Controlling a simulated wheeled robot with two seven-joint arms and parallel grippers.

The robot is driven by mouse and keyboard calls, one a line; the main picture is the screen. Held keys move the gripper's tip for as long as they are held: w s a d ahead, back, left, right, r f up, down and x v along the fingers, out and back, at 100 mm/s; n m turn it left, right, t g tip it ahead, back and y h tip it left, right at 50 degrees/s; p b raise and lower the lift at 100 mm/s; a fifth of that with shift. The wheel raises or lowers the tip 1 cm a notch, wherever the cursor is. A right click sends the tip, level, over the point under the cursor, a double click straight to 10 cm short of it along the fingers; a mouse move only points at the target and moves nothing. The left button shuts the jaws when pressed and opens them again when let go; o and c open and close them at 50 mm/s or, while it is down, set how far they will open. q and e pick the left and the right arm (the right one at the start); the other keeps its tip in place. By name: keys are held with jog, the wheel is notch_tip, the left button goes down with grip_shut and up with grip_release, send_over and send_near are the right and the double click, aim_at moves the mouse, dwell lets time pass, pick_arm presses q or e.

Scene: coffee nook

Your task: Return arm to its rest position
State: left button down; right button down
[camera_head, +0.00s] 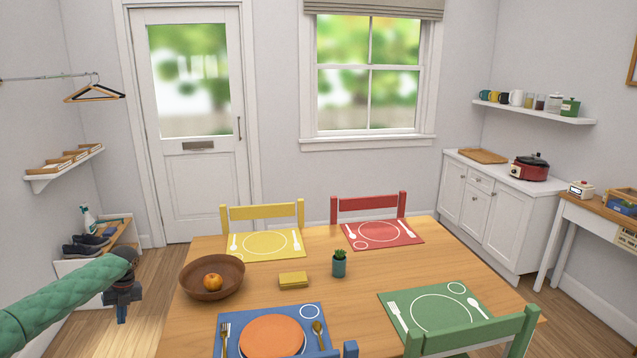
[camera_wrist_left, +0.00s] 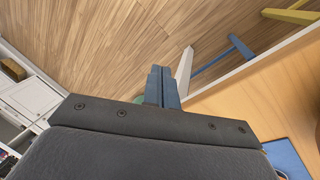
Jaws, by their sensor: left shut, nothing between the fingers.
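My left arm comes in from the lower left in a green quilted sleeve. My left gripper (camera_head: 122,312) points down at the arm's end, left of the wooden table (camera_head: 320,295) and apart from it. In the left wrist view the gripper's fingers (camera_wrist_left: 163,86) are together and hold nothing, over the wood floor (camera_wrist_left: 100,50). My right arm and gripper are not in view.
A brown bowl (camera_head: 196,283) with an orange fruit stands at the table's near-left edge. Shoes and a spray bottle (camera_head: 88,218) sit on a bench at left. Yellow (camera_head: 262,213) and red (camera_head: 368,203) chairs stand behind the table. Floor beside the gripper is clear.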

pick_arm(q)
jog(key=s+d+f+n+t+y, duration=0.25)
jog(key=s+f+n, duration=0.65)
jog(key=s+f, duration=1.05)
jog(key=s+d+f+n+t+y, duration=0.15)
jog(key=s+n, duration=0.35)
jog(key=s, duration=0.6)
jog(key=s+f+n+t+y, duration=0.1)
jog(key=s+f+n, duration=0.3)
jog(key=s, duration=0.6)
jog(key=s+d+f+n+h, duration=0.1)
jog(key=s+d+f, duration=0.15)
jog(key=d, duration=0.55)
jog(key=s+d+f+n+h, duration=0.2)
jog(key=d+f, duration=0.2)
jog(key=d, duration=0.3)
jog(key=s+d+f+n+h, duration=0.15)
jog(key=d+f, duration=0.25)
jog(key=d, duration=0.4)
jog(key=s+d+f+n+h, duration=0.1)
jog(key=d, duration=1.1)
jog(key=s+d+n+g+h, duration=0.1)
jog(key=d+h, duration=0.1)
jog(key=d, duration=1.1)
jog(key=shift+d+f, duration=0.25)
jog(key=shift+f, duration=0.1)
